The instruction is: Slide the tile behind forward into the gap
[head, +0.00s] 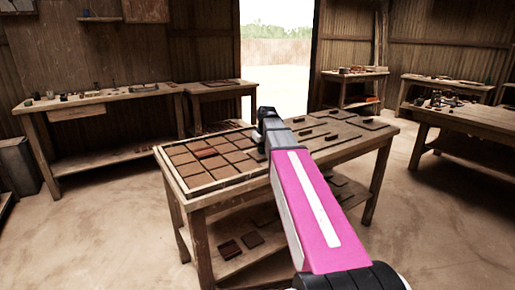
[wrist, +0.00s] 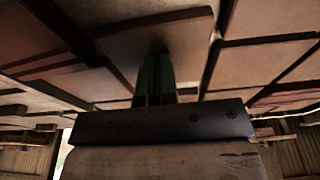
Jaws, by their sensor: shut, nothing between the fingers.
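Brown square tiles (head: 203,166) lie in rows inside a pale wooden frame (head: 183,187) on the left half of the middle table. My gripper (head: 258,152) points down at the right side of these tiles, its fingers together and empty. In the wrist view the shut fingertips (wrist: 155,62) reach the near edge of one brown tile (wrist: 165,38), touching or almost touching it. Dark gaps run beside this tile; which one is the task's gap I cannot tell. My arm hides part of the tile field's right side in the head view.
Loose dark tiles and flat slabs (head: 345,133) lie on the table's right half. More tiles (head: 229,249) sit on its lower shelf. Other workbenches (head: 95,100) stand along the walls, with open floor around the table.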

